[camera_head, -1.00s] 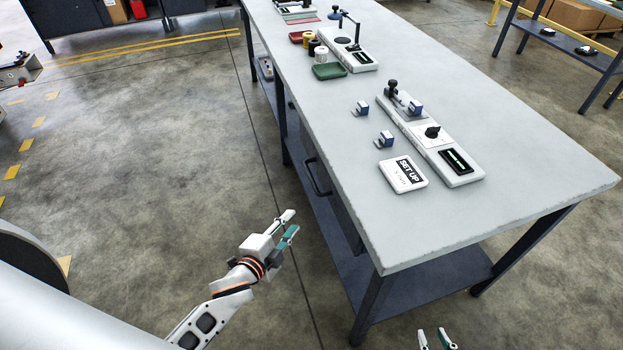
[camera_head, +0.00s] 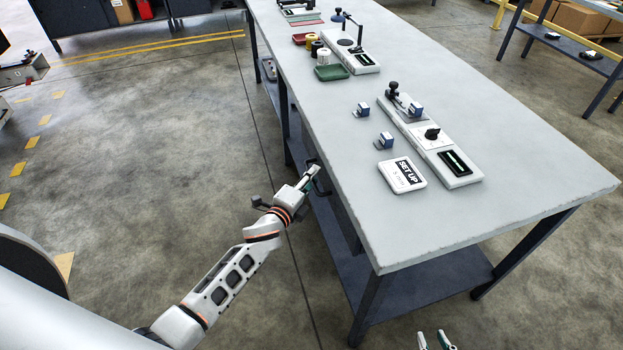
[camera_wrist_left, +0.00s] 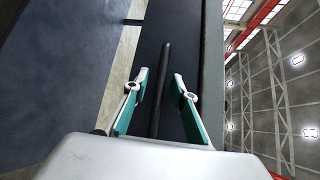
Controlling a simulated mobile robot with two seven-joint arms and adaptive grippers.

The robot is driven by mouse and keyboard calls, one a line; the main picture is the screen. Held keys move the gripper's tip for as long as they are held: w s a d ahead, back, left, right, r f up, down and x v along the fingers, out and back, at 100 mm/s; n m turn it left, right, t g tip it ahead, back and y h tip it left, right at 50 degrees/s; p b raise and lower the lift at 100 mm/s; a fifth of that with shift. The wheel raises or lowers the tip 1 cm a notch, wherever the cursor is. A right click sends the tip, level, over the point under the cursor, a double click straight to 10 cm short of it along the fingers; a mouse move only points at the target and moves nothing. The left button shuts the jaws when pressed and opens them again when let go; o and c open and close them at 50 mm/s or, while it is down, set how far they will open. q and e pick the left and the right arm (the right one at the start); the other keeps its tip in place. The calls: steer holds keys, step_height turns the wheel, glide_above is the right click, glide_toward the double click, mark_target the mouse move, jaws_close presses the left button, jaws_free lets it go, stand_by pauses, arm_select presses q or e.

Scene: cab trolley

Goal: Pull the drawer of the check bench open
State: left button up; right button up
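The check bench (camera_head: 470,215) has a pale grey top and dark legs. Its dark drawer (camera_head: 344,212) sits under the near left edge, and its front appears flush with the bench side. The black bar handle (camera_head: 324,186) is on the drawer front. My left gripper (camera_head: 310,178) is at the handle. In the left wrist view the handle (camera_wrist_left: 165,75) runs between the two teal-padded fingers of the left gripper (camera_wrist_left: 160,95), with gaps on both sides. The gripper is open. My right gripper (camera_head: 434,342) shows only its fingertips at the bottom edge, apart and empty.
On the bench top are a SET UP sign (camera_head: 403,175), a grey fixture board (camera_head: 430,140), small blue-and-white blocks (camera_head: 384,140) and a green tray (camera_head: 331,72). A lower shelf (camera_head: 440,285) lies under the bench. The floor left of the bench is clear.

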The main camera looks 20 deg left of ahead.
arm_select(q)
steer(key=shift+c, duration=0.2)
jaws_close()
steer(key=s+a, duration=0.8)
steer(key=a, duration=0.4)
steer(key=s+a+p, duration=0.1)
steer(key=s+a, duration=0.8)
steer(key=a, duration=0.4)
steer(key=shift+a, duration=0.25)
steer(key=shift+s, duration=0.1)
steer(key=shift+o, duration=0.2)
jaws_free()
steer(key=shift+s, duration=0.1)
